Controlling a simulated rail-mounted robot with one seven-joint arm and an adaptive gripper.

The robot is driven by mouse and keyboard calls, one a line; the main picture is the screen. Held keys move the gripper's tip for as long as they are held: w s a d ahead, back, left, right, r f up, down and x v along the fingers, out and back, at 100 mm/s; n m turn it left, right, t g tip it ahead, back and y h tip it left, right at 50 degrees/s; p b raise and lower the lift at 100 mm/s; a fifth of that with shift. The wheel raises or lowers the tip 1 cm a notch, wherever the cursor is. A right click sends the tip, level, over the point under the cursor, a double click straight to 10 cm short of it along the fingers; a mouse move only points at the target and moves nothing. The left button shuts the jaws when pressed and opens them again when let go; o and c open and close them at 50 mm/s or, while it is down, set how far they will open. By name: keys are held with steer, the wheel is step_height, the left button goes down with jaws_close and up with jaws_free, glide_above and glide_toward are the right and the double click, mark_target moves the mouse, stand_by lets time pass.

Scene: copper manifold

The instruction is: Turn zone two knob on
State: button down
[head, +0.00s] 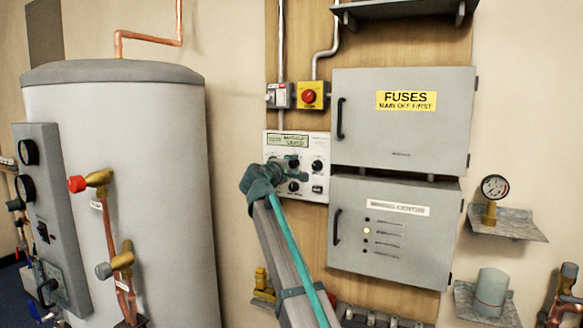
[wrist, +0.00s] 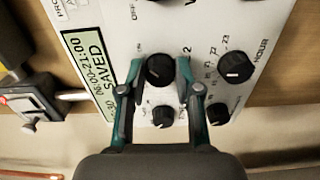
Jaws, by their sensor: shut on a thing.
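The white control panel (head: 322,144) is on the wooden board, with a green display (head: 287,140) and several black knobs. In the wrist view the panel appears turned on its side, and the display (wrist: 88,75) reads "SAVED". My gripper (wrist: 160,72) has its two teal fingers closed on either side of a black knob (wrist: 160,68), gripping it. A "2" is printed beside that knob. My gripper (head: 280,168) hides this knob in the head view. The knob's exact pointer direction is hard to read.
An hour knob (wrist: 235,67) and smaller black knobs (wrist: 163,116) (wrist: 218,113) sit close to my fingers. The grey fuse box (head: 400,130) and the lower grey box (head: 385,255) stand right of the panel. A red-and-yellow switch (head: 311,95) is above it.

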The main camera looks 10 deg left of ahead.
steer(key=c, duration=0.8)
jaws_free()
steer(key=v, duration=1.2)
